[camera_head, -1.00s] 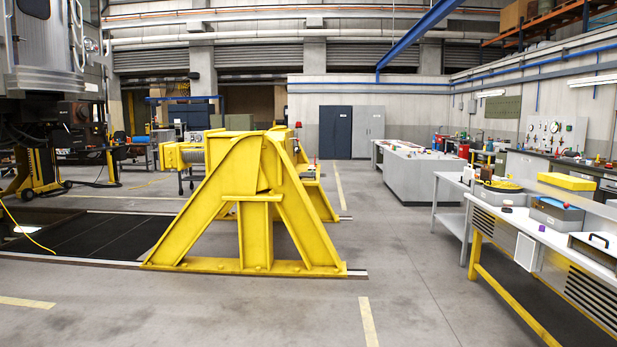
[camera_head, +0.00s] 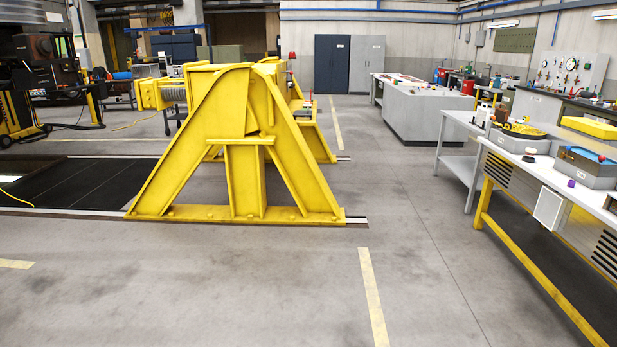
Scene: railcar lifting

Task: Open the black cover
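I cannot pick out a black cover for certain. A dark, flat panel (camera_head: 75,190) lies in the floor at the left, beside the yellow stand; I cannot tell whether it is the cover. Neither of my grippers is in view.
A large yellow steel stand (camera_head: 246,150) is in front, left of centre. A workbench with yellow legs (camera_head: 540,280) runs along the right, bearing a grey box (camera_head: 588,168) and a yellow case (camera_head: 590,128). A grey cabinet (camera_head: 425,118) stands farther back. The floor (camera_head: 400,220) between is clear.

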